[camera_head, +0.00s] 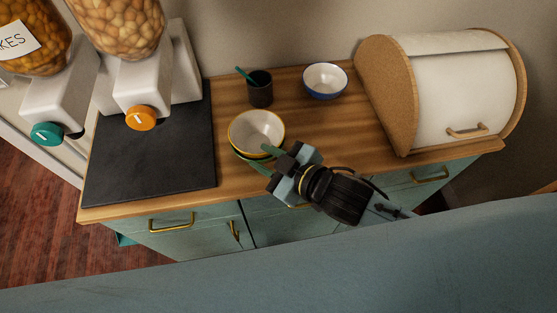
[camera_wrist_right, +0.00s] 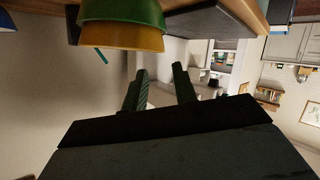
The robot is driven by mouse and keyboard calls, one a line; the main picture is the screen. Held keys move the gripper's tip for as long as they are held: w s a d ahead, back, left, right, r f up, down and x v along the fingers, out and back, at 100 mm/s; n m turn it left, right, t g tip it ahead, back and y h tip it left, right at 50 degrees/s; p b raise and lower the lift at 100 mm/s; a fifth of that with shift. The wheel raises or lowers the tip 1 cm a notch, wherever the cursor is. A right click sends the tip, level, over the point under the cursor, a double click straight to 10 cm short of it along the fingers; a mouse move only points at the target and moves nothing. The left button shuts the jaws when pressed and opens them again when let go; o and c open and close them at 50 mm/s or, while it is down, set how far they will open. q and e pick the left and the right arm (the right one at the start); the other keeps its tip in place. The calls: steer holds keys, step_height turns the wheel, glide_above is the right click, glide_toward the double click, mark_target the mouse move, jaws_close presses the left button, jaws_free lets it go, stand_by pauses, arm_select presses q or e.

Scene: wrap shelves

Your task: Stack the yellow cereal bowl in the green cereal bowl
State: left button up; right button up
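The yellow cereal bowl (camera_head: 256,128), pale inside with a yellow rim, sits in the green cereal bowl (camera_head: 241,155) on the wooden counter. Only a thin edge of the green bowl shows below it in the head view. In the right wrist view, which is upside down, the green bowl (camera_wrist_right: 122,12) and the yellow bowl (camera_wrist_right: 122,38) are nested. My right gripper (camera_head: 266,158) is at the near right side of the bowls. Its fingers (camera_wrist_right: 162,72) are apart with nothing between them in the wrist view. My left gripper is not in view.
A dark cup (camera_head: 260,90) with a teal utensil and a blue-rimmed white bowl (camera_head: 325,80) stand behind. A bread box (camera_head: 465,90) is at right. Cereal dispensers (camera_head: 150,85) and a black mat (camera_head: 150,150) are at left. Wood between bowls and bread box is clear.

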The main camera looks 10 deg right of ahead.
steer(key=v, duration=0.4)
stand_by(0.5)
